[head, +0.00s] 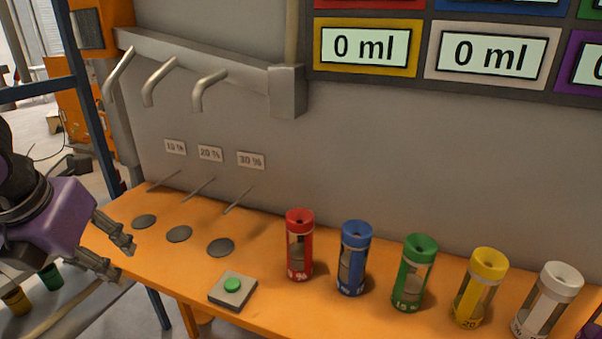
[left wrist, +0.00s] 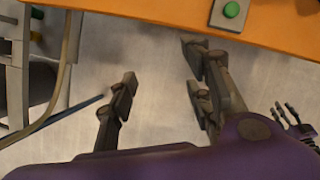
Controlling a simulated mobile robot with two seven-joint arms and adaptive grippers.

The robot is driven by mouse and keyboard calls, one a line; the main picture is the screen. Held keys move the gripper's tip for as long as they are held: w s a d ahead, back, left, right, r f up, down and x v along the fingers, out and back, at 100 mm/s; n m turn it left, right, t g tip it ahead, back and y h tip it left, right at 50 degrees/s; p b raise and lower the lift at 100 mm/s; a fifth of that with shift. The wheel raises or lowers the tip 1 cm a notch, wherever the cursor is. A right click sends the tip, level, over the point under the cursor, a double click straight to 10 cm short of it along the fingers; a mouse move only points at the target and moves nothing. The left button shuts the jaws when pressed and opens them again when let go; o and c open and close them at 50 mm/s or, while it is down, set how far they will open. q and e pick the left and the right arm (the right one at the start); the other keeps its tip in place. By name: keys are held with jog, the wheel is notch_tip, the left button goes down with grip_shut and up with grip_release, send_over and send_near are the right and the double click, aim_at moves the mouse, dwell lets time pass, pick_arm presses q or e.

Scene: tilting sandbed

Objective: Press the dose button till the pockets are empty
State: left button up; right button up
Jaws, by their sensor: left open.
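The green dose button (head: 232,285) sits on a grey square plate on the orange bench's front part. It also shows at the top of the left wrist view (left wrist: 231,10). My left gripper (head: 121,256) is open and empty, left of the button and apart from it, off the bench's front left edge. Its spread fingers (left wrist: 160,79) show bare floor between them in the left wrist view. Three dark round spots, perhaps the pockets, lie on the bench; the nearest (head: 220,247) is behind the button. Their contents cannot be told. Small dark finger-like parts (left wrist: 289,116) may be my right gripper.
A red canister (head: 299,246), a blue one (head: 353,260) and several others line the bench right of the button. Three bent spouts (head: 160,80) hang above the spots, with percent labels behind. Wall displays (head: 368,46) read 0 ml. Space above the button is clear.

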pick_arm(q)
grip_shut()
dwell(1.0)
